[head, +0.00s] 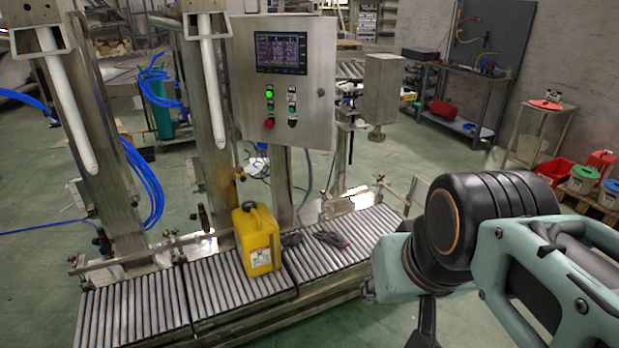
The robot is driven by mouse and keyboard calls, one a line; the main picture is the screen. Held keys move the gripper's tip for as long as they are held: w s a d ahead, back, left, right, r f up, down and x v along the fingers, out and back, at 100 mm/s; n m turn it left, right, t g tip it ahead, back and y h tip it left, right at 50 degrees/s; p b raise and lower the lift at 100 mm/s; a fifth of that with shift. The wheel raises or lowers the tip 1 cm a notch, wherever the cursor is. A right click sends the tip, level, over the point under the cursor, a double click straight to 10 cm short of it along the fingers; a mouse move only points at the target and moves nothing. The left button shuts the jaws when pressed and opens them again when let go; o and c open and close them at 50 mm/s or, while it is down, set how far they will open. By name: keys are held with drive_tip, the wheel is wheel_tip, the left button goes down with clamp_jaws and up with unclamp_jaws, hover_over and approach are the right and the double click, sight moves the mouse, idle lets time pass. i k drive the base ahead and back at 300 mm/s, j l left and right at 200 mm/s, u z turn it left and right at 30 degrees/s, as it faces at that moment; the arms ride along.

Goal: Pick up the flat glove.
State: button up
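Two small dark items lie on the roller conveyor (352,223), just right of the yellow jug (258,240). The one farther right (331,239) is low and flat and looks like a glove, grey-black with a reddish tint at one end. The other (291,240) is dark, close against the jug's side, and its shape is unclear. My arm comes in from the right. A dark part of my gripper (425,322) shows at the bottom edge, right of the conveyor and apart from both items. Most of it is cut off or hidden, so its opening cannot be seen.
A control box (284,85) and two white lances (73,115) stand over the conveyor. A grey block (381,90) hangs behind its right end. Blue hoses (150,185) are at the left. A workbench (462,105) and red bins (553,172) stand far right.

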sight(331, 239)
drive_tip(key=i+l, duration=0.2)
drive_tip(key=i, duration=0.25)
drive_tip(key=i+l+u, duration=0.15)
drive_tip(key=i, duration=0.35)
drive_tip(key=i+l, duration=0.3)
drive_tip(key=i, duration=0.15)
drive_tip(key=i+l+u, duration=0.1)
drive_tip(key=i+l, duration=0.15)
drive_tip(key=i, duration=0.2)
